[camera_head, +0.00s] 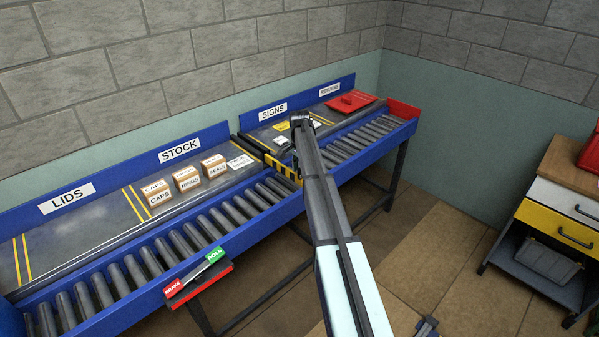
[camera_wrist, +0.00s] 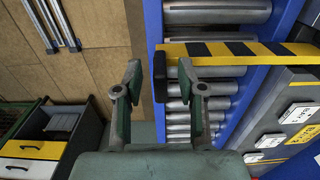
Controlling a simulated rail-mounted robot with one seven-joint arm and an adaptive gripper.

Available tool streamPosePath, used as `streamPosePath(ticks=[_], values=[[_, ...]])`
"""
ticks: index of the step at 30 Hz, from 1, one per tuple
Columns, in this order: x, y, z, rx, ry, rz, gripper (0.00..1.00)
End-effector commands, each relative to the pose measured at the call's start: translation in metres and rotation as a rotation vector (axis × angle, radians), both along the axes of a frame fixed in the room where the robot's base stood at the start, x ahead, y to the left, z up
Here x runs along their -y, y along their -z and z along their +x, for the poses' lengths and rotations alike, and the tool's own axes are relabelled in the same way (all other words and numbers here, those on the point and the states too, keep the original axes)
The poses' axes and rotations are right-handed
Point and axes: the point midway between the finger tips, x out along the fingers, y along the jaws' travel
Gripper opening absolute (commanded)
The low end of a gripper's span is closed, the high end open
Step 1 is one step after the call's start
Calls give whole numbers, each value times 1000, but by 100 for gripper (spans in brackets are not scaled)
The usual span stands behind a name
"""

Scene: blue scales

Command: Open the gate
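The gate is a yellow-and-black striped bar (camera_head: 283,169) lying across the roller conveyor, between the STOCK and SIGNS sections. In the wrist view the striped bar (camera_wrist: 235,51) crosses the rollers, and a dark block (camera_wrist: 160,77) shows at its left end. My gripper (camera_wrist: 160,78) is open, with its two fingers apart. The dark block appears between the fingertips in that picture; I cannot tell how far off it is or whether they touch. In the head view my gripper (camera_head: 300,119) shows small over the SIGNS section, and my arm hides part of the conveyor.
Boxes (camera_head: 187,178) and white cards sit on the STOCK shelf. A red item (camera_head: 350,102) lies near RETURNS. A BRAKE/ROLL lever panel (camera_head: 200,276) juts from the conveyor's front. A drawer cabinet (camera_head: 555,215) stands right, with open floor between.

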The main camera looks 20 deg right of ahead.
Motion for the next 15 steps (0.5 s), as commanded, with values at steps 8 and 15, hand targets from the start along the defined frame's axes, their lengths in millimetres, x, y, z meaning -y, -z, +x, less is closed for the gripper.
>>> streamPosePath(ticks=[8,15], values=[[0,24,0,-1,0,0,40],[0,27,0,0,0,0,40]])
